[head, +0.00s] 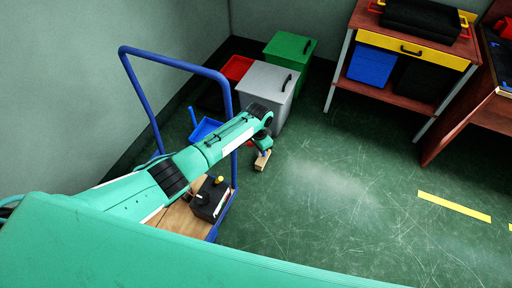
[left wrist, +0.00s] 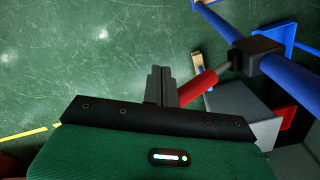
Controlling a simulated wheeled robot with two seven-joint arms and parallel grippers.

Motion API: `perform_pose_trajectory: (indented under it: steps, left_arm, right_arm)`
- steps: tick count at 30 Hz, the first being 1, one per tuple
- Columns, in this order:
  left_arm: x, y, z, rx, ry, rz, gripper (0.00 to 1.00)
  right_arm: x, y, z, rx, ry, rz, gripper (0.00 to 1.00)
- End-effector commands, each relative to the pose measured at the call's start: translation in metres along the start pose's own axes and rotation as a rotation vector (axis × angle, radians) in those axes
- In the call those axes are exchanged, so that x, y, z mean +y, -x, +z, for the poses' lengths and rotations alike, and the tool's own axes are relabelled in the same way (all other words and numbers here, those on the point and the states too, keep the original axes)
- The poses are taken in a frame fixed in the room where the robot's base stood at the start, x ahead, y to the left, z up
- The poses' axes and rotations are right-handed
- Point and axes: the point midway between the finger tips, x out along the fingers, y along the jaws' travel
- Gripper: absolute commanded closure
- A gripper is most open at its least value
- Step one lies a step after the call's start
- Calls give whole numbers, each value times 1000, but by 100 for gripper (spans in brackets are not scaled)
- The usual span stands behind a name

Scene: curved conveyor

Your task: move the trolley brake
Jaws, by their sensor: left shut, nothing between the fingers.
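The trolley (head: 182,62) stands at the left in the head view, with a blue tube frame and a wooden deck (head: 178,222). In the left wrist view, a red lever (left wrist: 199,88) sticks out from a black block (left wrist: 256,57) on the blue tube (left wrist: 221,24); I take it for the brake. My left gripper (left wrist: 160,87) is shut and empty, its dark fingers beside the lever's free end. Whether they touch it, I cannot tell. In the head view my left arm crosses the trolley and its fingertips are hard to make out. My right gripper is out of view.
A black box (head: 210,200) with a yellow knob sits on the deck. Behind stand a grey bin (head: 265,82), a green bin (head: 291,47) and a blue tray (head: 203,130). A small wooden block (head: 262,161) lies on the floor. The floor to the right is clear up to a workbench (head: 430,52).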

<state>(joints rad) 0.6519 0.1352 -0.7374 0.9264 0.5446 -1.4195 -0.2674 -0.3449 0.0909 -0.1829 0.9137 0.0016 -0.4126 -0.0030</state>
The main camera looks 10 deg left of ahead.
Motion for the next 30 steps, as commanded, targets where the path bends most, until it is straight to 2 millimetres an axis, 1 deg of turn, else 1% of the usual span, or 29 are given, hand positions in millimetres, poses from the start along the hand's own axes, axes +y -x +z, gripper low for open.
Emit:
perform_pose_trajectory:
  steps: [1, 3, 6, 9, 14, 24, 28, 30]
  left_arm:
    - [-6, 20, -11, -11, -30, -9, 100]
    - [-10, 43, -20, -34, -63, -14, 100]
    - [-21, 65, -26, -60, -81, -23, 100]
    - [-32, 77, -29, -78, -83, -32, 100]
    - [-40, 84, -31, -88, -83, -36, 100]
    - [-40, 83, -30, -88, -82, -36, 100]
    - [-40, 80, -30, -88, -82, -36, 100]
    - [-41, 76, -30, -88, -82, -36, 100]
  right_arm:
    - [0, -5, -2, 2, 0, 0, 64]
    - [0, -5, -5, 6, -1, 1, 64]
    - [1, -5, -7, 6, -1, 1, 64]
    - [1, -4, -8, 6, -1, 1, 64]
    - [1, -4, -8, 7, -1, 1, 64]
    - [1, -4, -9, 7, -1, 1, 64]
    - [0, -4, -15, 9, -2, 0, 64]
    - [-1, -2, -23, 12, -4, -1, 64]
